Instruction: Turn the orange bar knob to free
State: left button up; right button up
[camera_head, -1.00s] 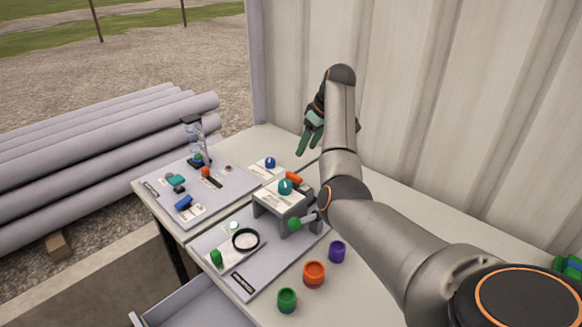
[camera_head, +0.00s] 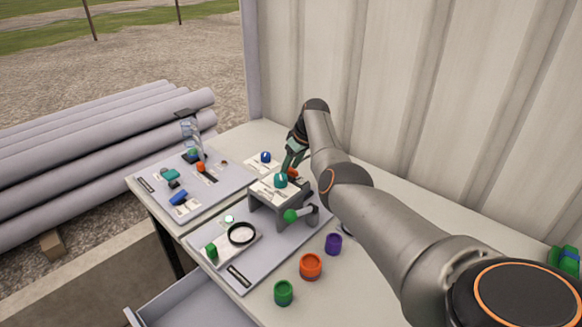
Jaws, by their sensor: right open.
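The orange bar knob (camera_head: 294,174) is behind the grey raised bracket (camera_head: 262,208) on the table, partly hidden by my right gripper. Its exact angle and label are too small to read. My right gripper (camera_head: 289,165) has green fingers and is open. It points down at the knob from above, with its fingertips close to the knob. I cannot tell whether they touch it. My left gripper is not in view.
A teal knob (camera_head: 281,180) sits on the bracket, very near the fingers. A blue knob (camera_head: 266,157) is just left of them. A green-ended lever (camera_head: 291,216) sticks out in front. Purple (camera_head: 334,244), orange (camera_head: 311,266) and green (camera_head: 283,292) cups stand nearer.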

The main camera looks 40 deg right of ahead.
grip_shut()
dwell(0.5)
